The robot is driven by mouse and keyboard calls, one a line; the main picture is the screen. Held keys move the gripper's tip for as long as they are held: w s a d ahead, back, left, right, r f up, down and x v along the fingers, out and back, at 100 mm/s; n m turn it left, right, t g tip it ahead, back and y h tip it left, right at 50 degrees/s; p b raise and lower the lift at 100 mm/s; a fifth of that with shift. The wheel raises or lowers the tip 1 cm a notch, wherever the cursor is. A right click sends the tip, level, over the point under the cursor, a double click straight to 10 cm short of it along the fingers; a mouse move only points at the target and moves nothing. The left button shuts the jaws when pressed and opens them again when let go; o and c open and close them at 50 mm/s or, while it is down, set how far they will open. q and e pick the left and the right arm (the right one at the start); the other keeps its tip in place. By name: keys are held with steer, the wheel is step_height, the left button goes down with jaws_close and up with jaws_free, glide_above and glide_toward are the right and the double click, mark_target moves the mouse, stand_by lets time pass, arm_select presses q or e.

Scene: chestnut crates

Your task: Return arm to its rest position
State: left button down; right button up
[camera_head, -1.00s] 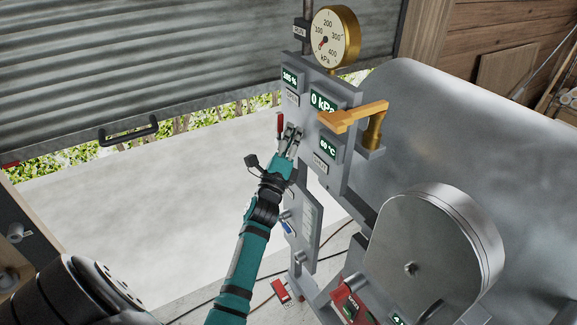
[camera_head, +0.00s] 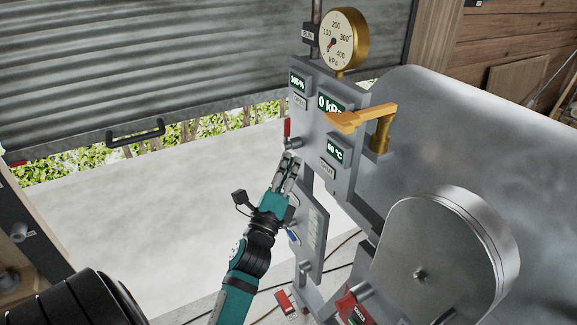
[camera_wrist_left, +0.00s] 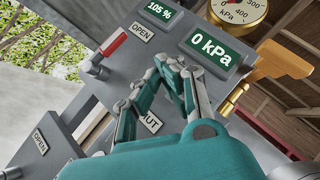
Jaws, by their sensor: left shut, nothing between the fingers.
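My left gripper (camera_head: 287,172) is shut and empty in the head view, in front of the lower left edge of the grey control panel (camera_head: 312,80). It appears apart from the panel. In the left wrist view the gripper (camera_wrist_left: 172,70) shows from behind, its fingers together, below the 0 kPa display (camera_wrist_left: 212,46). The red-handled lever (camera_head: 287,129) stands at the panel's left side, just above the fingers; it also shows in the left wrist view (camera_wrist_left: 115,45). My right gripper is not in view.
A brass pressure gauge (camera_head: 341,40) tops the panel, with an orange handle (camera_head: 365,117) at its right. A large metal drum (camera_head: 450,255) stands at the lower right. A lower grey panel (camera_head: 312,240) has a blue-handled lever. The pale floor left of the arm is clear.

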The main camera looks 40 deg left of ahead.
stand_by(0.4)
